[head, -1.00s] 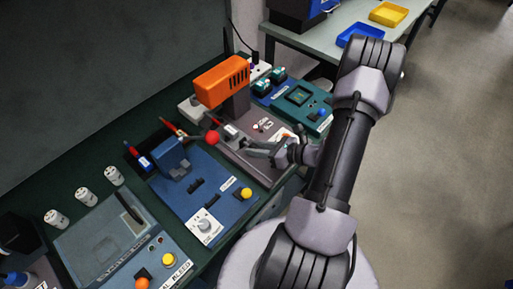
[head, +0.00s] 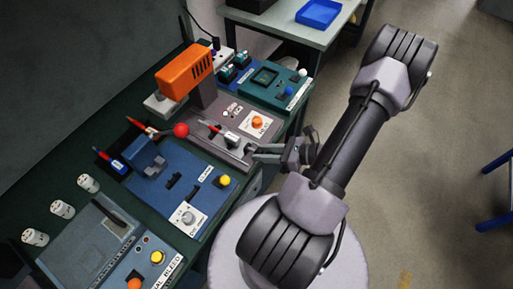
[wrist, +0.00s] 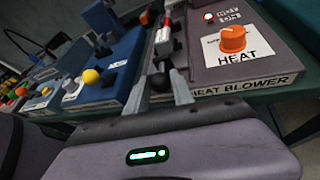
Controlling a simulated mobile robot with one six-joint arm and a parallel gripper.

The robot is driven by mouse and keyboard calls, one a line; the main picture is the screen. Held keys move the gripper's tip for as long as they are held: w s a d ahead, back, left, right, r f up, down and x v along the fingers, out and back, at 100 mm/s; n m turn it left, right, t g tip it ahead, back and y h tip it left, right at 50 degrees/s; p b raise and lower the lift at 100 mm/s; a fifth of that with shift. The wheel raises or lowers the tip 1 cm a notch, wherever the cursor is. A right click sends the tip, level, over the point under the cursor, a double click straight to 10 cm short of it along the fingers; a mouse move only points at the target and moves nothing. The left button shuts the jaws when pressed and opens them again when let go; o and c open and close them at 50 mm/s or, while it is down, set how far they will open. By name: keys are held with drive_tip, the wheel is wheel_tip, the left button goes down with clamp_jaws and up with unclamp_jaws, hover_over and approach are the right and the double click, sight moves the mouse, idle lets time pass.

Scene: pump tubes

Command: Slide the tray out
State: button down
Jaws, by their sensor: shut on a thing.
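The heat blower unit (head: 240,112) is a grey base with an orange blower head (head: 185,75) on a post. Its small tray (head: 231,139), a light block carrying a thin red-tipped piece, lies near the base's front edge, clear of the blower head. In the wrist view the tray's dark round knob (wrist: 160,82) sits between the two fingertips. My gripper (head: 257,152) reaches in from the right and is shut on this knob; it also shows in the wrist view (wrist: 159,93). The fingers partly hide the knob.
An orange HEAT dial (wrist: 232,38) is right of the tray. A red ball (head: 181,130) stands left of it. The blue clamp unit (head: 180,180) is nearer, the teal unit (head: 262,85) farther. Open floor (head: 430,170) lies right of the bench.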

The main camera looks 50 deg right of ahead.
drive_tip(key=c, duration=1.1)
unclamp_jaws()
drive_tip(key=p+v, duration=0.4)
drive_tip(key=v, duration=1.3)
drive_tip(key=shift+s, duration=0.2)
drive_tip(key=shift+d, duration=0.15)
